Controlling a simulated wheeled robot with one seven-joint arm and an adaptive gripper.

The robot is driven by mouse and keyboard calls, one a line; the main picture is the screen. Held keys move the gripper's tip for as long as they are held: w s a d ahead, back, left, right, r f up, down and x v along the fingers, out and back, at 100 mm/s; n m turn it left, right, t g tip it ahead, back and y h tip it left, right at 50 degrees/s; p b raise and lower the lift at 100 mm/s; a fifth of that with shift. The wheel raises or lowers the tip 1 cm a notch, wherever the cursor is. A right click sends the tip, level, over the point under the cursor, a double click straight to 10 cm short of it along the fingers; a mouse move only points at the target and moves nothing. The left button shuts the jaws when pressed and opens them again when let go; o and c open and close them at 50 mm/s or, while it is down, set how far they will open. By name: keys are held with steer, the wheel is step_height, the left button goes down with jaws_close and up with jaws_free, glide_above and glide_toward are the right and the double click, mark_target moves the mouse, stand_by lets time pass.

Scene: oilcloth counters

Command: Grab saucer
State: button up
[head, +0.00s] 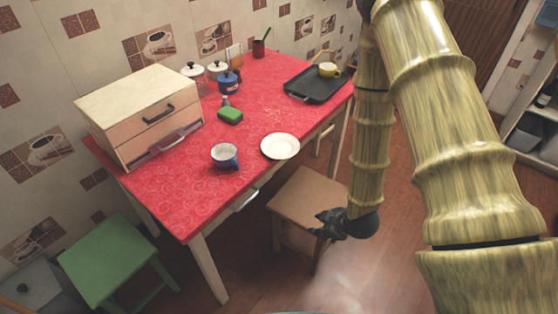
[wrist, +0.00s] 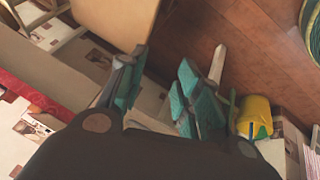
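A white saucer (head: 280,146) lies flat on the red oilcloth table (head: 180,194), near its front edge. Nothing stands on it. My gripper (head: 326,226) hangs lower right of the saucer, beside the table and over the brown stool, well apart from the saucer. In the wrist view the two teal-padded fingers of my gripper (wrist: 158,92) are spread with a gap between them and nothing held. The saucer does not show in the wrist view.
A wooden drawer box (head: 130,104) stands left. A brown stool (head: 306,200) is by the table.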

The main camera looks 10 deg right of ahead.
steer(key=w+d+r+n+t+y+b, duration=0.2)
steer(key=w+r+n+t+b, duration=0.2)
steer(key=w+n+b, duration=0.6)
steer(key=n+t+y+b, duration=0.3)
steer(key=n+b, duration=0.2)
steer(key=n, duration=0.2)
glide_toward(298, 147)
steer(key=shift+x, duration=5.15)
steer(key=shift+s, duration=0.1)
jaws_close()
